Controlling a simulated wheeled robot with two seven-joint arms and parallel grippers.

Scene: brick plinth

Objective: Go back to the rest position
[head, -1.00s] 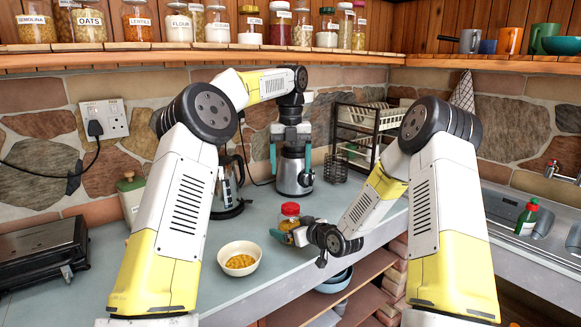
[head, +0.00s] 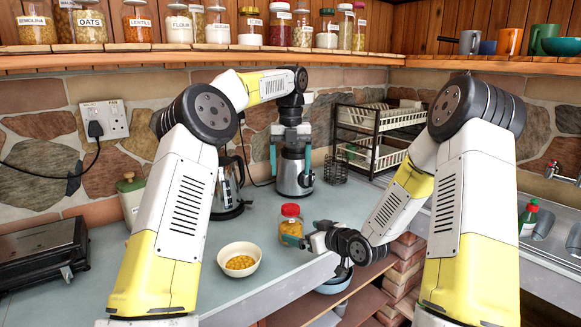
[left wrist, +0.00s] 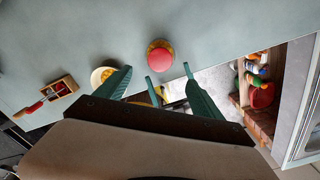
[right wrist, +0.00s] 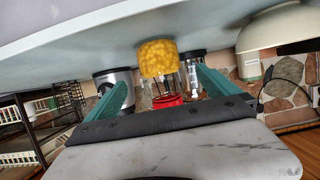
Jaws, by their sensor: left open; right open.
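My left gripper (head: 291,160) hangs open and empty, pointing down high above the counter, in front of the blender. My right gripper (head: 300,238) is open and low at the counter's front edge, just right of the glass jar (head: 291,226) with a red lid and yellow contents. The jar stands upright on the counter. In the right wrist view the jar (right wrist: 158,60) appears upside down, beyond and between the open fingers. In the left wrist view its red lid (left wrist: 160,60) shows from above, apart from the right gripper's fingers (left wrist: 169,80).
A cream bowl (head: 239,271) with yellow food is left of the jar. Open shelves (head: 330,308) lie below the front edge. A jar shelf (head: 200,62) runs above.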

